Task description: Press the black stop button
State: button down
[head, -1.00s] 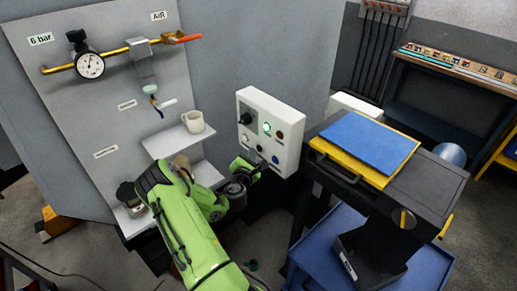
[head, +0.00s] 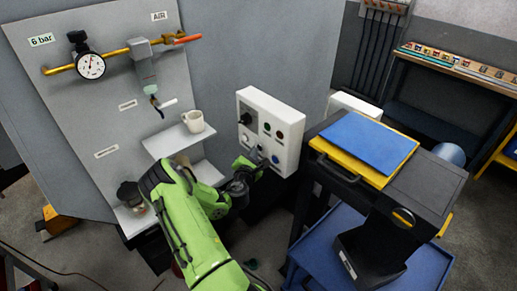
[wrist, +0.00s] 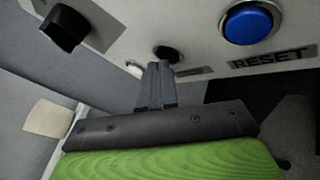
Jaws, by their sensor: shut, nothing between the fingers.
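The black stop button (wrist: 167,53) is on the lower part of a white control box (head: 288,150). In the wrist view it shows just beyond my fingertips, partly covered by them. In the head view my gripper hides most of it. My gripper (wrist: 159,65) is shut and empty, its tips at the black button; it also shows in the head view (head: 257,157), against the lower front of the box. The tips look to be touching the button, but I cannot tell how far it is pressed. The green lamp (head: 267,128) on the box is dark.
A blue button (wrist: 248,22) with a RESET label is right of the black button. A black knob (wrist: 62,28) is to its left. A cup (head: 193,121) stands on a shelf left of the box. A dark cart (head: 440,190) with a blue board (head: 370,140) is at right.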

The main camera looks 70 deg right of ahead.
jog(key=shift+a, duration=0.1)
jog(key=shift+w+a+b, duration=0.35)
jog(key=shift+a+b, duration=0.15)
jog(key=shift+a, duration=0.15)
jog(key=a, duration=0.1)
jog(key=w+a+b, duration=0.1)
jog(key=a, duration=0.1)
jog(key=w+a+b, duration=0.1)
jog(key=shift+w+a, duration=0.1)
jog(key=shift+a, duration=0.1)
jog(key=shift+r, duration=0.1)
dwell(1.0)
